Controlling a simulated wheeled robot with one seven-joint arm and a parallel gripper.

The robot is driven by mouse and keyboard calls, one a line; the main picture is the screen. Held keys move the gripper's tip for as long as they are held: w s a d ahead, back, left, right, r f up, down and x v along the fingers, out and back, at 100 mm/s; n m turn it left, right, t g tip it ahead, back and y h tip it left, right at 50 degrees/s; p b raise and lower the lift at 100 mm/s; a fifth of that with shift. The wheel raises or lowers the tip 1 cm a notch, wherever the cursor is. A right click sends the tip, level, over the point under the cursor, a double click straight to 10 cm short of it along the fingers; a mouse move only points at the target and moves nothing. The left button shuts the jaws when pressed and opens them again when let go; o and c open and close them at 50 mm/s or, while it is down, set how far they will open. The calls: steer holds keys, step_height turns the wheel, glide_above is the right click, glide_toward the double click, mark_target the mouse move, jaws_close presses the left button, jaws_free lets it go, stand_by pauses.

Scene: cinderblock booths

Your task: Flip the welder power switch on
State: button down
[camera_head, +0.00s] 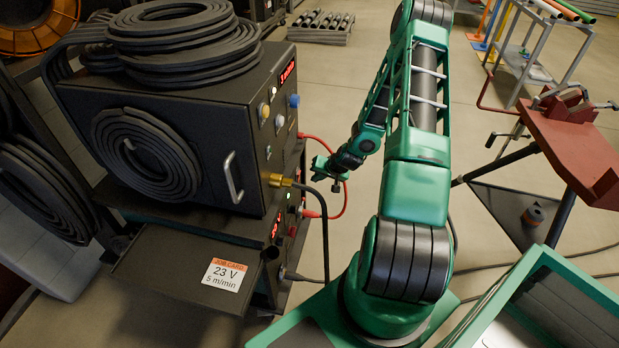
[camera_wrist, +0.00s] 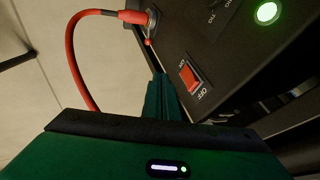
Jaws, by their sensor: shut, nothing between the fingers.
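The welder is a black stack of units (camera_head: 190,180) at the left in the head view, with red lit displays and knobs on its right-hand face. The wrist view shows the power switch (camera_wrist: 188,77), a red rocker in a dark panel with an OFF label beside it. I cannot tell which way the rocker is tipped. A green lamp (camera_wrist: 267,12) glows on the same panel. My gripper (camera_wrist: 163,84) is shut and empty, with its fingertips just left of the switch and seemingly apart from it. In the head view my gripper (camera_head: 338,180) is beside the welder's right face.
A red cable (camera_wrist: 72,55) loops from a socket close to the fingers; it also shows in the head view (camera_head: 341,200). A job card (camera_head: 224,274) reads 23 V, 5 m/min. A red table (camera_head: 565,140) stands right. Coiled black hoses (camera_head: 175,35) lie on top.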

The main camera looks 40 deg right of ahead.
steer(key=s+v, duration=0.1)
steer(key=v, duration=0.8)
steer(key=shift+s+d, duration=0.2)
steer(key=shift+d, duration=0.2)
steer(key=shift+f, duration=0.15)
steer(key=s+a+r+n+g, duration=0.1)
steer(key=s+a+r+g, duration=0.2)
steer(key=s+r, duration=1.1)
steer(key=s+a+r+n+g, duration=0.1)
steer(key=s+a+r+g, duration=0.3)
steer(key=s+a+r, duration=0.6)
steer(key=s+r, duration=0.3)
steer(key=r, duration=0.4)
steer(key=shift+s+a+r+n, duration=0.15)
steer(key=shift+s+r+n, duration=0.15)
steer(key=shift+s, duration=0.05)
steer(key=shift+w+f, duration=0.25)
steer(key=shift+w, duration=0.4)
